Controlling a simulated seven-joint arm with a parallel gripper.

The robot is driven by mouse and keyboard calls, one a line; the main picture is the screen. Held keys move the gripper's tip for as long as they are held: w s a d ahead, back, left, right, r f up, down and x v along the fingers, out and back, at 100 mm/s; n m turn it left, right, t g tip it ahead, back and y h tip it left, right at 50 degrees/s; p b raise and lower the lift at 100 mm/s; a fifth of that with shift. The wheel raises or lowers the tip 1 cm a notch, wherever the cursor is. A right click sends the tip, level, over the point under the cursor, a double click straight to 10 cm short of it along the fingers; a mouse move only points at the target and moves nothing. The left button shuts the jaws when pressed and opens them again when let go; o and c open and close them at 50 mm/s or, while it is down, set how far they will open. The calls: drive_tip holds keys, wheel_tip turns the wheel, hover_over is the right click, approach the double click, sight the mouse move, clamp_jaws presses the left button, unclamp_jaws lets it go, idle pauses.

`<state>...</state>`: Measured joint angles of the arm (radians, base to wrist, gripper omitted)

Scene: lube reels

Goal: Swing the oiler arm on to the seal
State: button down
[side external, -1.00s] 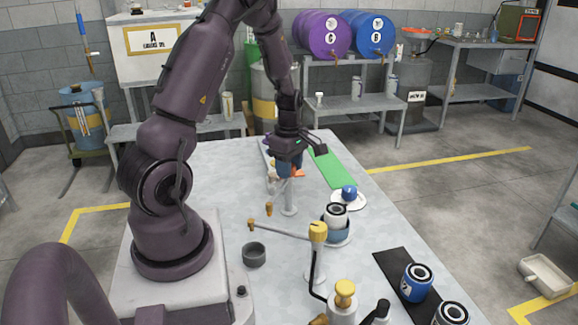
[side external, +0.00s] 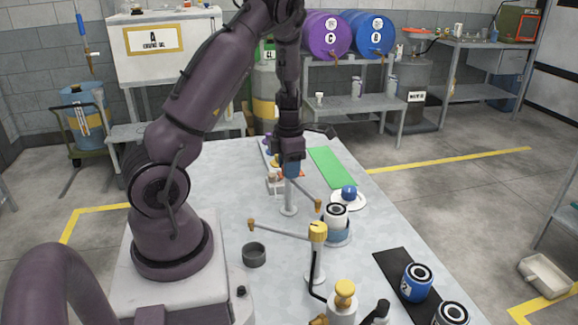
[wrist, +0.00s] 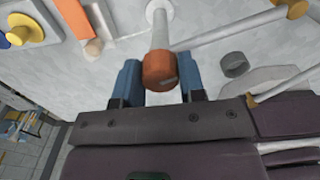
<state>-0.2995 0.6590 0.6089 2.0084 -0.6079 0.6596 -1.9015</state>
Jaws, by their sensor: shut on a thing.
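My gripper (side external: 291,174) points straight down over the far oiler post (side external: 289,198). In the wrist view its blue fingers stand either side of an orange-brown knob (wrist: 160,70) on the post top, and it is shut on that knob. The oiler arm (side external: 305,193) slants right from the post, and its orange tip (side external: 318,205) is close to the left of a white can with a black top (side external: 337,211). Contact cannot be told. I cannot tell which part is the seal.
A second post (side external: 317,255) with a yellow cap stands nearer, its arm pointing left. A grey cup (side external: 253,255) stands left of it. A blue ball (side external: 349,192) sits on a white dish. A green mat (side external: 331,166) lies behind; blue cans stand at the front right.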

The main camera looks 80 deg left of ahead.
drive_tip(key=shift+n, duration=1.6)
drive_tip(key=shift+r, duration=0.1)
drive_tip(key=c, duration=0.7)
unclamp_jaws()
wheel_tip(320, 180, up, 13)
